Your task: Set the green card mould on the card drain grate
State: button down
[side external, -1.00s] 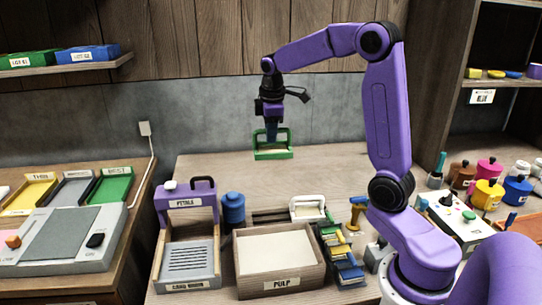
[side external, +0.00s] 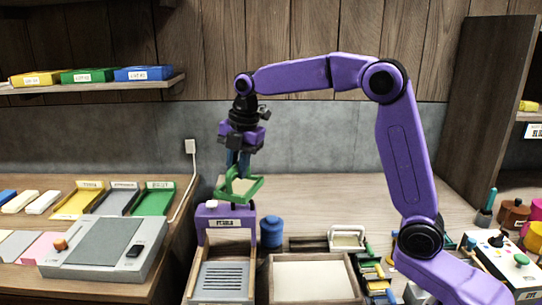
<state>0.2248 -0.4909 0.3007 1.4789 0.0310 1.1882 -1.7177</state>
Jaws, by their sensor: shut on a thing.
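The green card mould (side external: 252,190) is a small green frame that hangs tilted from my gripper (side external: 238,170). My gripper is shut on its upper part and points down. The mould is in the air, above and a little right of the top of the purple petals stand (side external: 212,220); I cannot tell whether they touch. The card drain grate (side external: 224,278) is a light grey slotted plate in a wooden frame below that stand, at the lower edge of the view. No mould lies on the grate.
A blue jar (side external: 271,231) stands right of the purple stand. The wooden pulp box (side external: 312,277) is at the grate's right. A white-framed mould (side external: 346,238) lies behind it. A grey press (side external: 105,245) is on the left bench. The table behind the jar is clear.

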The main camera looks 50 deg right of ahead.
jog(key=a+n, duration=0.4)
jog(key=a, duration=0.4)
jog(key=shift+y, duration=0.4)
jog(key=shift+s+d+f+x, duration=0.2)
jog(key=shift+s+d+x, duration=0.45)
jog(key=shift+x, duration=3.2)
jog(key=shift+s+d+f+x, duration=0.2)
jog(key=shift+s+d+x, duration=0.4)
jog(key=shift+x, duration=3.25)
jog(key=shift+s+d+f+x, duration=0.2)
jog(key=shift+s+d+x, duration=0.45)
jog(key=shift+x, duration=3.25)
jog(key=shift+s+a+f, duration=0.15)
jog(key=shift+f, duration=0.2)
jog(key=c, duration=1)
grip_release()
jog(key=shift+o, duration=0.2)
